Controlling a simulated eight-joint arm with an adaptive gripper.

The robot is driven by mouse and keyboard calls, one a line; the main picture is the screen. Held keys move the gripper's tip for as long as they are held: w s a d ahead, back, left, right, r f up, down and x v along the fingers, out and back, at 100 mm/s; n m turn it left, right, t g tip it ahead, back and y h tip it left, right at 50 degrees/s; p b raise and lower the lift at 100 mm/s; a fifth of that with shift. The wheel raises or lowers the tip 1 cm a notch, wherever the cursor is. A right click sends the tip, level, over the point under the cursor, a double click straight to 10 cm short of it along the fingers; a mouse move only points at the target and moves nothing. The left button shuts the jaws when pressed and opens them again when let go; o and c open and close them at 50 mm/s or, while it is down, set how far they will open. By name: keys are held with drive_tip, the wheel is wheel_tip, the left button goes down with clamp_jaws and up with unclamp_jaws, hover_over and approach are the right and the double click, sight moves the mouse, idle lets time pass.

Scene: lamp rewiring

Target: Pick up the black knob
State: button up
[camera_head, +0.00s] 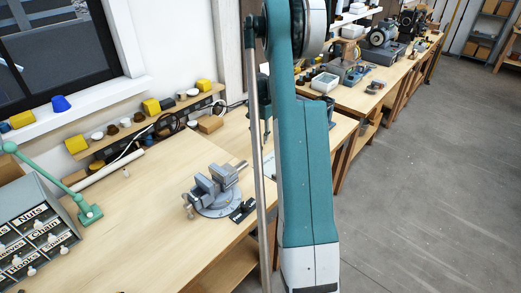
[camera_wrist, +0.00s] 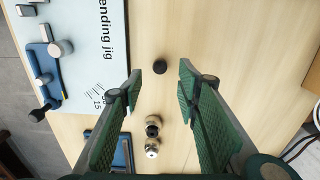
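A small round black knob (camera_wrist: 160,66) stands on the wooden bench top in the wrist view, just beyond the fingertips and about midway between them. My gripper (camera_wrist: 159,76) is open, with its two green ribbed fingers spread apart on either side of the line to the knob. Nothing is between the fingers' pads. In the head view my arm covers the middle of the picture, and I cannot pick out the knob there.
The blue bending jig (camera_wrist: 43,62) lies on a pale printed sheet (camera_wrist: 98,40) left of the knob. A grey vise (camera_head: 216,195) is on the near bench. Bare wood lies right of the knob.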

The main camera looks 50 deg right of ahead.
sight(260, 147)
drive_tip(key=shift+f, duration=0.2)
drive_tip(key=shift+f, duration=2.55)
drive_tip(key=c, duration=0.8)
